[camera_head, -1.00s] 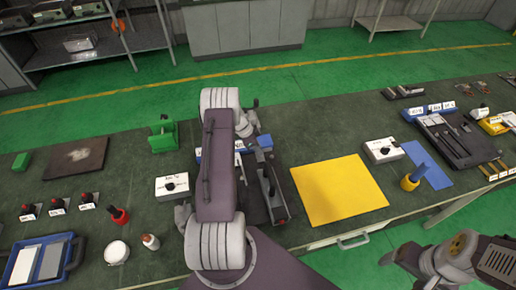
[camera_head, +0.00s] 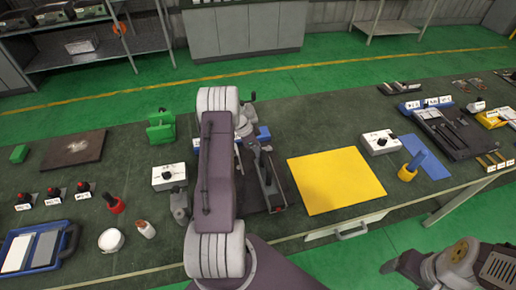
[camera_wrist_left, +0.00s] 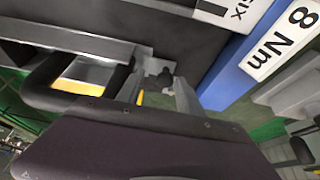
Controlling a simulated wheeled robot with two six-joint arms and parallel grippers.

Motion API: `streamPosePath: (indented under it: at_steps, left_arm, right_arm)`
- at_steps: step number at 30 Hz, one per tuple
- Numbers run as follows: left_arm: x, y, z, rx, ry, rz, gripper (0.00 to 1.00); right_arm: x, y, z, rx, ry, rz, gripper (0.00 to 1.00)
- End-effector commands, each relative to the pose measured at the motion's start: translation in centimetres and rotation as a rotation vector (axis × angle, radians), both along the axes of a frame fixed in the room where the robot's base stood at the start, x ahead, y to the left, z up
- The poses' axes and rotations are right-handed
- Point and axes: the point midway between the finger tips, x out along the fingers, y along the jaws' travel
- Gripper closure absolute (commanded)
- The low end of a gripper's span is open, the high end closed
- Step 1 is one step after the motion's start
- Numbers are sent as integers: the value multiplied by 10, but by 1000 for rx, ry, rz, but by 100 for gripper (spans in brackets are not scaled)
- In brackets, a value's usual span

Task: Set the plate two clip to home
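My left arm covers the middle of the bench in the head view, and its gripper is hidden there. In the left wrist view two pale grey fingers of my left gripper (camera_wrist_left: 162,92) show, with a small dark piece near their tips; whether they grip it is unclear. A dark fixture with a long bar (camera_head: 270,182) stands just right of my arm in the head view. The plate two clip cannot be singled out.
A yellow mat (camera_head: 336,180) lies clear to the right. White control boxes stand on both sides (camera_head: 169,176) (camera_head: 380,142). A green block fixture (camera_head: 161,128) is behind left. A white cup (camera_head: 111,240) and a small bottle (camera_head: 145,229) stand at the front left.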

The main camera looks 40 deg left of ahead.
Motion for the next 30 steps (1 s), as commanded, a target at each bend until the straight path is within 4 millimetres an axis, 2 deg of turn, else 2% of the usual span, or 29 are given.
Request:
streamPosePath:
  at_steps: [5, 15, 18, 30]
  left_arm:
    - [0, 3, 5, 3, -4, 2, 57]
    - [-22, 19, 68, 3, -4, 1, 57]
    - [-25, 21, 80, 2, -3, 1, 57]
    - [-27, 22, 84, 1, -1, 0, 57]
  right_arm:
    - [0, 0, -1, 0, 0, 0, 24]
    - [0, 0, -12, 0, 0, 0, 24]
    - [0, 0, -13, 0, 0, 0, 24]
    - [0, 0, -13, 0, 0, 0, 24]
